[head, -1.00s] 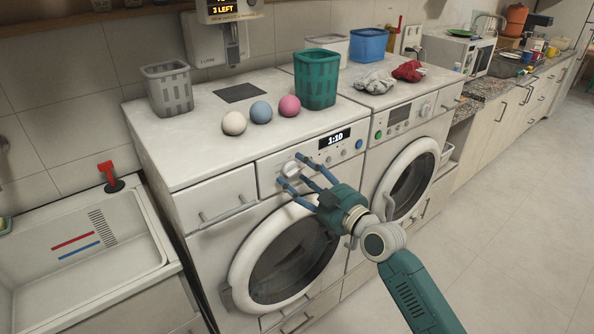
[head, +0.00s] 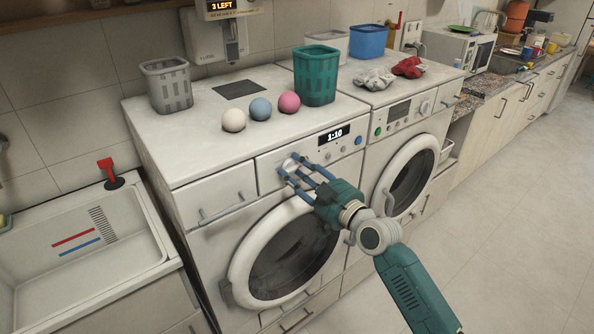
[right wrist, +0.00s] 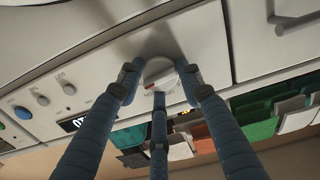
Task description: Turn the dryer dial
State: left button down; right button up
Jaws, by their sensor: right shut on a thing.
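The white round dial (head: 288,164) is on the front panel of the left machine (head: 190,135), left of its lit 1:10 display (head: 333,134). In the right wrist view the dial (right wrist: 157,70) shows a small red mark on its face. My right gripper (head: 293,170) has blue fingers and is shut on the dial. Its fingers are spread around the dial's rim, with one finger on each side and one below in the wrist view; they partly hide the dial. My left gripper is not in view.
Three balls (head: 261,110), a grey basket (head: 168,86) and a teal basket (head: 316,76) stand on the machine top. A second machine (head: 407,165) adjoins on the right. A sink (head: 75,245) is at the left. The floor at right is clear.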

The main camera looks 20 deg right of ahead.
jog(key=m, duration=0.2)
jog(key=m+p, duration=0.1)
jog(key=m, duration=0.1)
jog(key=shift+r, duration=0.3)
jog(key=shift+d+r+m+p, duration=0.15)
jog(key=shift+m+p, duration=0.15)
jog(key=shift+m, duration=1.3)
jog(key=shift+w, duration=0.1)
jog(key=o, duration=1.1)
jog(key=shift+o, duration=0.2)
jog(key=shift+f, duration=0.25)
jog(key=shift+s+d+f, duration=0.15)
jog(key=shift+s, duration=0.4)
jog(key=v, duration=1.1)
jog(key=shift+r, duration=0.25)
